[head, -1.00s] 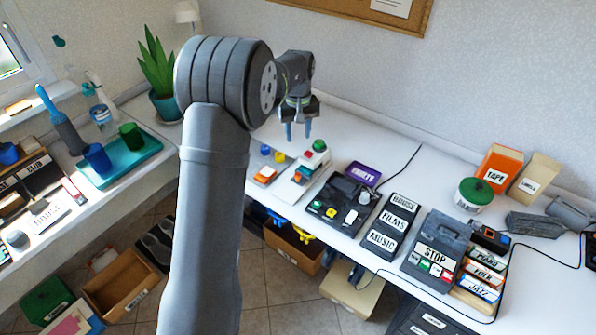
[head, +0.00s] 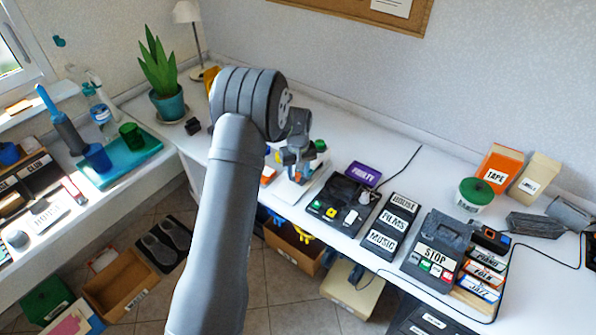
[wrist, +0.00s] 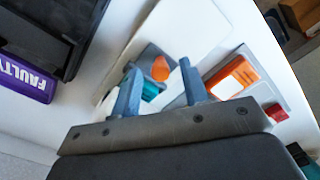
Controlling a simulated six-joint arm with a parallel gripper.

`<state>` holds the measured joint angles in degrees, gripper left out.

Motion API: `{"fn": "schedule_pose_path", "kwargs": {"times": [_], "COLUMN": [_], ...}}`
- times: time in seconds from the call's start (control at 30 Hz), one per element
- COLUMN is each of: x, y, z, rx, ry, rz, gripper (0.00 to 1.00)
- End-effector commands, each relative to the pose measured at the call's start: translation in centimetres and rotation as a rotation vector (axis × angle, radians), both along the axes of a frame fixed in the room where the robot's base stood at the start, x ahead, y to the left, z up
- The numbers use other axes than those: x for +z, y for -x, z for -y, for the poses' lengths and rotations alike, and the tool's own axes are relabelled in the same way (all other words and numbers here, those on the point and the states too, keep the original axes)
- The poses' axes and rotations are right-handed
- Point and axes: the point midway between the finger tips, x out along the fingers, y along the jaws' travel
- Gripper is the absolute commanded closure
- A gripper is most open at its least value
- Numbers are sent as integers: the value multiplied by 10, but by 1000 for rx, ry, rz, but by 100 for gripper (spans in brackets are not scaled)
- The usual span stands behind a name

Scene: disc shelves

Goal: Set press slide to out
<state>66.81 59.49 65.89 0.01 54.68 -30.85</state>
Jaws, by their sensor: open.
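My gripper (head: 299,178) is low over a small white device (head: 286,192) on the long table, and my wrist hides much of it. A green knob (head: 320,146) shows just behind the wrist. In the wrist view my gripper (wrist: 160,72) is open, its fingers on either side of an orange piece (wrist: 160,68) on the white device (wrist: 170,25). A teal-green part (wrist: 150,92) lies nearer the left finger. Contact cannot be told. A separate grey plate with an orange-and-white control (wrist: 233,78) is right of the fingers. No label shows which part is the press slide.
A purple box marked FAULTY (head: 363,173) and a dark device with buttons (head: 342,205) stand close on the right. A red block (wrist: 276,112) lies near the grey plate. The table behind my gripper has free room.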

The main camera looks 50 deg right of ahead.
Motion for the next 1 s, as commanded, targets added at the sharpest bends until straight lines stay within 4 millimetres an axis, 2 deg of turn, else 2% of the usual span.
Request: {"fn": "schedule_pose_path", "kwargs": {"times": [0.27,0.47,0.5,0.67,0.77,1.0], "x": [-1,-1,-1,-1,0,0], "y": [0,0,0,0,-1,-1], "z": [0,0,0,0,-7,-50], "rx": [0,0,0,0,1,2], "ry": [1,1,1,1,2,0], "rz": [0,0,0,0,1,0], "gripper": [59,98,100,100,100,100]}}
